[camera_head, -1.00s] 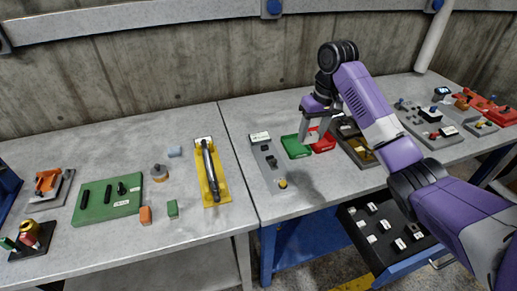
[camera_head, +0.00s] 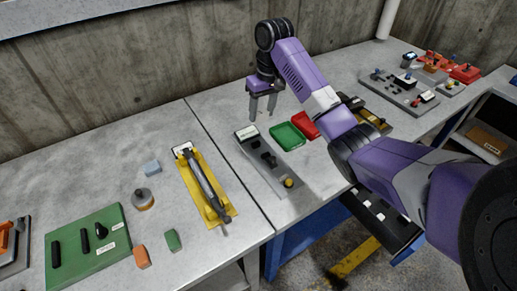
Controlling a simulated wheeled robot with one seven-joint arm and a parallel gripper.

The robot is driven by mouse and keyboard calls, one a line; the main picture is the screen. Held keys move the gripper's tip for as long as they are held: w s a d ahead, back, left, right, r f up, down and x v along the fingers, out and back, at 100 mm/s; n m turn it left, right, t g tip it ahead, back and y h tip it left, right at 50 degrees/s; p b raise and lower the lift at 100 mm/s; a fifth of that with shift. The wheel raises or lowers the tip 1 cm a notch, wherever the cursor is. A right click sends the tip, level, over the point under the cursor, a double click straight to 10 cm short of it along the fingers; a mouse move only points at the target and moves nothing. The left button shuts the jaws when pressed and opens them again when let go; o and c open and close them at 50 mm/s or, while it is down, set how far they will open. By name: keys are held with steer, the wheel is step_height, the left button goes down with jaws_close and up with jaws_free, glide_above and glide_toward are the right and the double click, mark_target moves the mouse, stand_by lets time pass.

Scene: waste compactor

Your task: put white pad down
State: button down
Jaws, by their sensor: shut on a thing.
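My gripper (camera_head: 262,110) is at the back of the right-hand table, just behind the far end of a long grey board (camera_head: 283,190). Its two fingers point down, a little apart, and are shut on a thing. That held thing, taken as the white pad, is too small or hidden to make out between the fingers. A white labelled block (camera_head: 247,132) sits at the far end of the grey board, close in front of the fingers. I cannot tell how far the fingertips are above the tabletop.
A green tray (camera_head: 287,136) and a red tray (camera_head: 305,125) lie right of the grey board. A yellow holder with a dark tool (camera_head: 206,185) lies left, across the table seam.

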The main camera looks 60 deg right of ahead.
mark_target(266, 119)
step_height(266, 119, down, 10)
steer(key=shift+f+b, duration=0.15)
steer(key=shift+b, duration=1)
steer(key=shift+f, duration=2.45)
steer(key=c, duration=0.6)
jaws_free()
steer(key=shift+f, duration=0.1)
steer(key=r, duration=0.4)
steer(key=s+r+p, duration=0.1)
steer(key=r, duration=0.3)
steer(key=r+p, duration=0.1)
steer(key=r, duration=0.3)
steer(key=shift+s+d+r, duration=0.1)
steer(key=shift+s+d, duration=0.1)
